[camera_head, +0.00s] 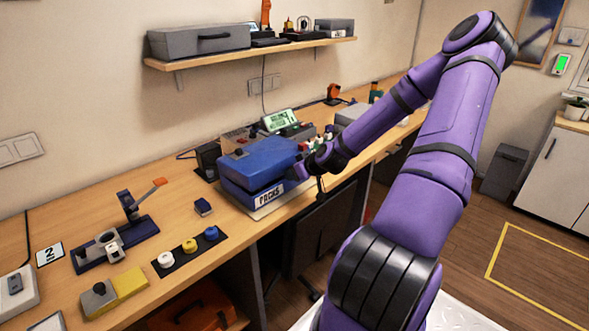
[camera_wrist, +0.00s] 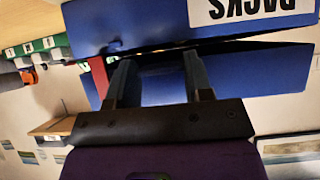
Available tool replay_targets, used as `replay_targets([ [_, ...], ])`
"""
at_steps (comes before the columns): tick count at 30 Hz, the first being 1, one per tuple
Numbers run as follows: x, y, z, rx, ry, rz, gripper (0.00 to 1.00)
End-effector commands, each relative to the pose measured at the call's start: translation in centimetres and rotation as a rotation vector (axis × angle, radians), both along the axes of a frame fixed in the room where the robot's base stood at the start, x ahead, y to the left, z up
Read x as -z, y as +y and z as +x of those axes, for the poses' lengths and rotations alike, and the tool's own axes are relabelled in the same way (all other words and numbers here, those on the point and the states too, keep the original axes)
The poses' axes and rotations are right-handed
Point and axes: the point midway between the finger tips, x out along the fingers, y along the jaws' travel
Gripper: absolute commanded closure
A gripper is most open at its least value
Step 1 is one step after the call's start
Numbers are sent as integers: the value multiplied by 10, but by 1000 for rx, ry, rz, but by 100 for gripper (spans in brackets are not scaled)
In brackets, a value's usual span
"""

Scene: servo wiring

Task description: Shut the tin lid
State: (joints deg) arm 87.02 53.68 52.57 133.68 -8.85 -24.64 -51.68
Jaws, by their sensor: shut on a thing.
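The blue tin (camera_head: 240,196) stands on the bench with a white "PACKS" label on its front. Its blue lid (camera_head: 258,154) lies over the body, with a narrow gap showing along the front and side. In the wrist view the picture is inverted: the tin body (camera_wrist: 140,22) is at the top and the lid (camera_wrist: 262,72) below it, a wedge-shaped gap between them. My gripper (camera_head: 298,170) is at the lid's right front end. In the wrist view my gripper (camera_wrist: 158,72) has its two fingers against the lid, shut on it. The exact grip contact is partly hidden.
A device with a lit screen (camera_head: 280,120) and other equipment stand behind the tin. A shelf (camera_head: 250,52) hangs above.

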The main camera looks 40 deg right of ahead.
Motion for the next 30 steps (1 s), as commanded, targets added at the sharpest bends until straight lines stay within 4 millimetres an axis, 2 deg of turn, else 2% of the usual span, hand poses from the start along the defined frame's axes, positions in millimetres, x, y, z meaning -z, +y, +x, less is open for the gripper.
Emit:
replay_targets([
  [17,4,-1,-1,0,-16,-1,96],
  [18,4,-1,-1,0,-16,-1,47],
  [20,4,-1,-1,0,-16,-1,33],
  [21,4,-1,-1,0,-16,-1,28],
  [30,3,0,-1,-1,-16,-1,28],
])
